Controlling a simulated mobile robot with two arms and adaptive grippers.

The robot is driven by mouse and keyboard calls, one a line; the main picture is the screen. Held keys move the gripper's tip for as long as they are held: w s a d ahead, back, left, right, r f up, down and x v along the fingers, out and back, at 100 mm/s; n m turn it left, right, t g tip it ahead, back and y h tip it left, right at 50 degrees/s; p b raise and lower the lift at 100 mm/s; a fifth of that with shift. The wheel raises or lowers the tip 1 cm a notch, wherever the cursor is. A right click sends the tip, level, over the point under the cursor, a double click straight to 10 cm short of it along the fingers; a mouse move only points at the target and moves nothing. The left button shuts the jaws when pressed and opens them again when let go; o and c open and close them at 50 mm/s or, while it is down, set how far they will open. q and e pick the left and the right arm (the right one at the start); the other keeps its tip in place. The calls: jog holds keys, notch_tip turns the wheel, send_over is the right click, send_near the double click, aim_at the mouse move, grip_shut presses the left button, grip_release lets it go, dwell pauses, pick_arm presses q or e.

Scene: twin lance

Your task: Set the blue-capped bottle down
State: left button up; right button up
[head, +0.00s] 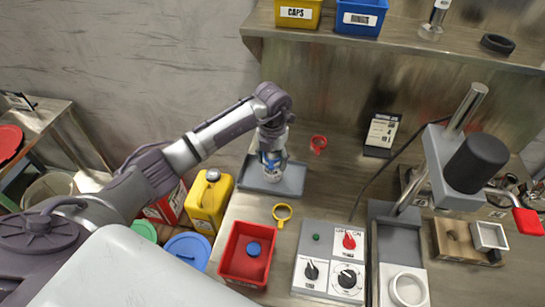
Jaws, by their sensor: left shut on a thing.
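My left gripper (271,155) points down over the grey tray (293,183) on the steel bench. It is shut on the blue-capped bottle (273,177), which is mostly hidden by the fingers; a bit of blue and a pale lower part show. The bottle looks upright and is over the tray. From this one view I cannot tell whether its base touches the tray. My right gripper is not in view.
A red bin (229,268) with a blue round piece (253,249) stands at the front. A switch panel (330,277) and a lever press (450,165) stand to the right. A yellow canister (209,198) is at left.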

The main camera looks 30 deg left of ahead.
pick_arm(q)
jog(key=shift+f, duration=0.1)
jog(key=o, duration=1.4)
jog(key=shift+r, duration=0.25)
notch_tip(320, 180, up, 10)
jog(key=b, duration=0.3)
jog(key=shift+r, duration=0.15)
jog(key=shift+r+b, duration=0.3)
jog(key=shift+r, duration=0.45)
